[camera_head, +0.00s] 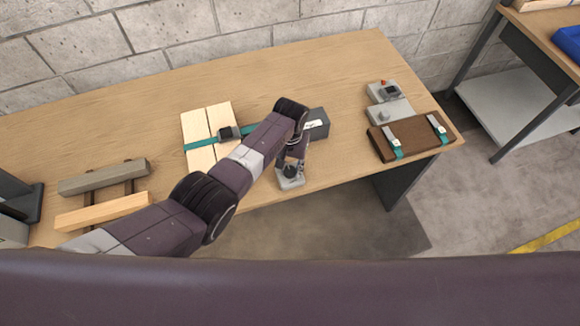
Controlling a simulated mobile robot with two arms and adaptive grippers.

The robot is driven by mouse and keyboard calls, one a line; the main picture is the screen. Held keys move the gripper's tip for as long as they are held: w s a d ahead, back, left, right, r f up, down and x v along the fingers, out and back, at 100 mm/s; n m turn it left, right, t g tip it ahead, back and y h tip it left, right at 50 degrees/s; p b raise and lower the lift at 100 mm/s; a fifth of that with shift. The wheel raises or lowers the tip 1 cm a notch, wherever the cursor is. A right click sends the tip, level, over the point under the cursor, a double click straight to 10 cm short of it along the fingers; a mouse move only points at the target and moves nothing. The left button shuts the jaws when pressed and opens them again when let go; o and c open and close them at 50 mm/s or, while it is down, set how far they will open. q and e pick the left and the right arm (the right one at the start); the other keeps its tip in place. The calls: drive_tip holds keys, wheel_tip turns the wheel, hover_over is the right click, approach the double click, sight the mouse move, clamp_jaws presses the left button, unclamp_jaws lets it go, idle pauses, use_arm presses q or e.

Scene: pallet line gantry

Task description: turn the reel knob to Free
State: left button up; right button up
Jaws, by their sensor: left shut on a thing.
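A small grey unit (289,183) stands near the table's front edge with a round black knob (291,171) on top. My left gripper (292,163) reaches down from above onto this knob and is shut on it. The fingers and wrist cover part of the knob, and its pointer and any Free marking are too small to read. A dark box with a white label (317,124) sits just behind my left wrist, partly hidden by it. My right gripper is not in view.
Pale boards (202,121) with a teal strap and dark buckle lie left of my arm. Two wooden bars (105,178) rest further left. At right are a brown block (412,138) with teal straps and a grey device (389,112). The table (345,75) is clear at back.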

sight(290, 171)
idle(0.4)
use_arm(q)
drive_tip(key=o, duration=1.2)
drive_tip(key=shift+c, duration=0.2)
drive_tip(key=shift+r, duration=0.15)
wheel_tip(290, 171, up, 12)
